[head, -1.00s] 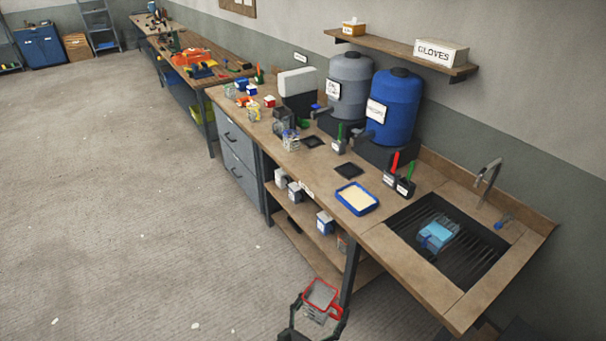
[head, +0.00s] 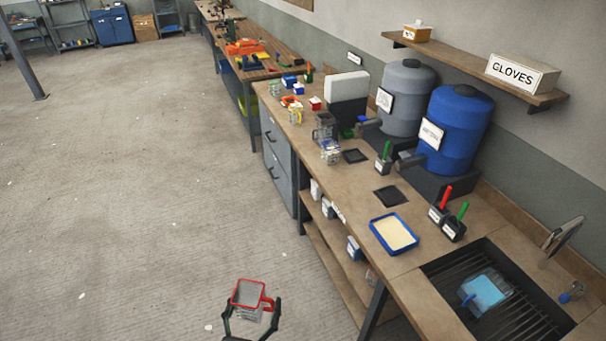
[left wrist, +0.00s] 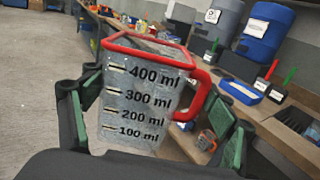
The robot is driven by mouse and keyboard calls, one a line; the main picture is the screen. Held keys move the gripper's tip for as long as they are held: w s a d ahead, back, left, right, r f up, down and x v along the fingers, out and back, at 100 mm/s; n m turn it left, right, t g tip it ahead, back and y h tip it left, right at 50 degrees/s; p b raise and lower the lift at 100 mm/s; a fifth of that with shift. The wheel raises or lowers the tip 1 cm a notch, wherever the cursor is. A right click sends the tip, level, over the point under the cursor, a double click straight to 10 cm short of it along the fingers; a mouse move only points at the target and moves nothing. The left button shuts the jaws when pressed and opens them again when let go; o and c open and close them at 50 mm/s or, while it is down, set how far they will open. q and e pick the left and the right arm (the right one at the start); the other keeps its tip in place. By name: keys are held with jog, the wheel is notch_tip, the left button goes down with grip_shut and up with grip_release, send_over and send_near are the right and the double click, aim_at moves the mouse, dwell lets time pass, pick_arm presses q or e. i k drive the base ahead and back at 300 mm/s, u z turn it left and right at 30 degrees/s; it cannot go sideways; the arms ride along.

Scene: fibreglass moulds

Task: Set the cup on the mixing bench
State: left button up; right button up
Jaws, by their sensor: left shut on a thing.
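A clear measuring cup (head: 248,296) with a red rim, red handle and millilitre marks is held upright in my left gripper (head: 251,318), in front of the bench and over the floor. In the left wrist view the cup (left wrist: 145,95) sits between the green-padded fingers of my left gripper (left wrist: 155,125), its handle to the right. The cup looks empty. The wooden bench (head: 410,262) runs along the wall, to the right of the cup and apart from it. My right gripper is not in view.
On the bench are a blue tray (head: 394,234), a sink grate (head: 520,318) with a light-blue container (head: 485,292), a grey drum (head: 408,98), a blue drum (head: 455,130) and brush holders. Small jars crowd its far part. The floor (head: 130,200) at left is clear.

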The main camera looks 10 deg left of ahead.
aim_at(346, 179)
jog(key=u, duration=0.35)
jog(key=i, duration=0.95)
jog(key=z, duration=0.4)
jog(key=i, duration=0.95)
jog(key=z, duration=0.6)
